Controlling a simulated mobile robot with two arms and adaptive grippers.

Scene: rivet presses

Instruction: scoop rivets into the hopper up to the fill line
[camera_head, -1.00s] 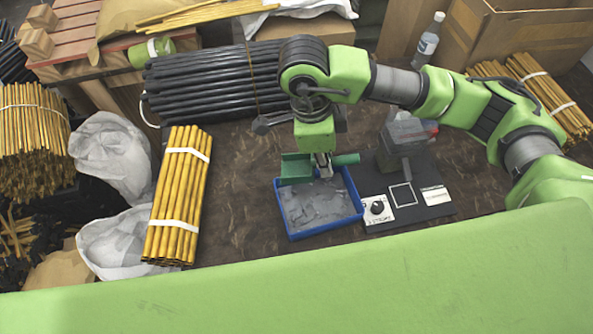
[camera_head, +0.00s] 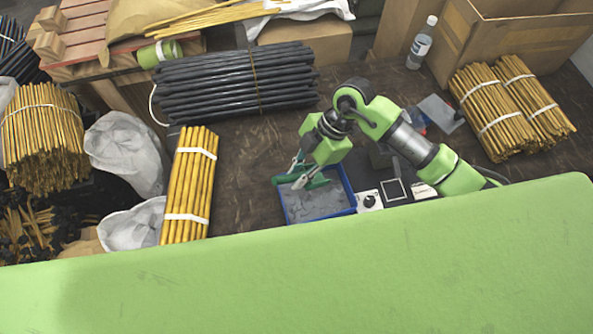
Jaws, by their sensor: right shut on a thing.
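My right gripper (camera_head: 299,170) is shut on a green scoop (camera_head: 287,180), tilted over the far left part of a blue tray (camera_head: 288,207). Grey rivets (camera_head: 316,205) cover the tray's floor; they are too small to tell apart. Whether the scoop holds rivets cannot be told. Right of the tray, the grey press (camera_head: 380,155) is mostly hidden behind my right arm. A grey, flat-looking part (camera_head: 440,112) shows beyond the arm; I cannot tell if it belongs to the hopper. No fill line can be made out. My left gripper is out of view.
A dial panel (camera_head: 369,200) stands close right of the tray. Bundles of yellow rods (camera_head: 190,190) and black rods (camera_head: 235,82) lie left and behind. More yellow rods (camera_head: 497,115), a bottle (camera_head: 422,42) and a cardboard box (camera_head: 530,40) are at the right.

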